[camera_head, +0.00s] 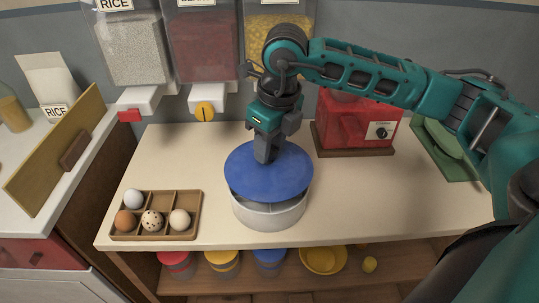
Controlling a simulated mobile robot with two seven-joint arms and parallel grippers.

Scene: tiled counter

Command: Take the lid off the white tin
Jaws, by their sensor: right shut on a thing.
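The white tin (270,215) stands upright on the counter, near the middle of its front edge. Its round blue lid (290,183) is over the tin's top and hides the opening. My right gripper (266,158) points down at the middle of the lid and is shut on the lid's grip, which the fingers hide. My left gripper is not in view.
An egg tray (197,200) with several eggs sits left of the tin. A red machine (340,130) stands behind right, and a green board (470,174) lies at the far right. Dispensers (205,45) hang behind. The counter right of the tin is clear.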

